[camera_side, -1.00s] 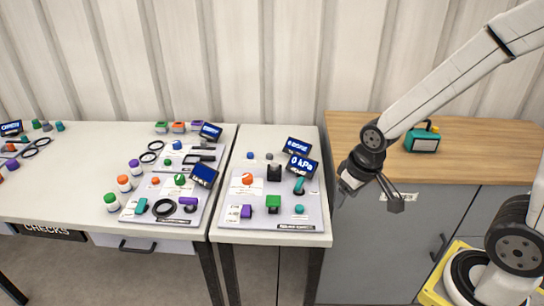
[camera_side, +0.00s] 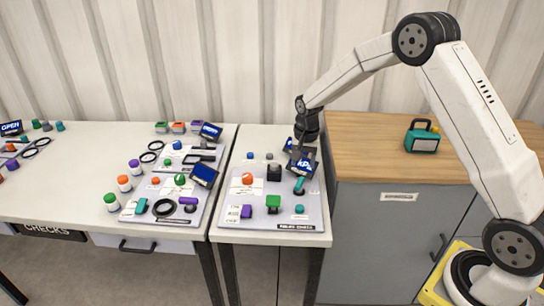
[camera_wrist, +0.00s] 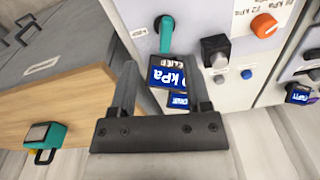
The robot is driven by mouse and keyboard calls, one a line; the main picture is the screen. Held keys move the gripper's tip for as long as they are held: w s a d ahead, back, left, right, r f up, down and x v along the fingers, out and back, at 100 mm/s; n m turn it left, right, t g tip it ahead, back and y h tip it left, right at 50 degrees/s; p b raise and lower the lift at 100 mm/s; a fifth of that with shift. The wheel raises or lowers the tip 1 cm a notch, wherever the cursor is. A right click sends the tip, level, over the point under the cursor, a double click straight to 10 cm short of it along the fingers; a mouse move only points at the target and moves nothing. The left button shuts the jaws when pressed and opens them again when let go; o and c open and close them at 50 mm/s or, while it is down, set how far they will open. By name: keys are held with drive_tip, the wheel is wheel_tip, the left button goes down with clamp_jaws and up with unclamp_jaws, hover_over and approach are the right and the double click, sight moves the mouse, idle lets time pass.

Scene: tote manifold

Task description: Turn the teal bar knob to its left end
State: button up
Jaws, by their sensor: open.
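A teal bar knob (camera_side: 299,186) sits on the right-hand panel (camera_side: 235,192), just in front of the blue "kPa" display (camera_side: 303,166). In the wrist view the teal bar knob (camera_wrist: 166,34) stands upright in the picture, beyond my fingertips. My gripper (camera_side: 302,158) points down over the display at the panel's back right, apart from the knob. In the wrist view my gripper (camera_wrist: 164,75) is open and empty, its two fingers either side of the display. The fingers hide parts of the display in the side view.
Another teal bar (camera_side: 141,206) lies on the middle panel. A teal case (camera_side: 422,139) stands on the wooden top (camera_side: 370,140).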

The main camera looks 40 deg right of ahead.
sight(300, 181)
drive_tip(key=w+d+f+m, duration=0.2)
drive_tip(key=w+f, duration=0.1)
drive_tip(key=shift+d, duration=0.3)
drive_tip(key=shift+f, duration=0.1)
drive_tip(key=shift+f, duration=3.8)
clamp_jaws()
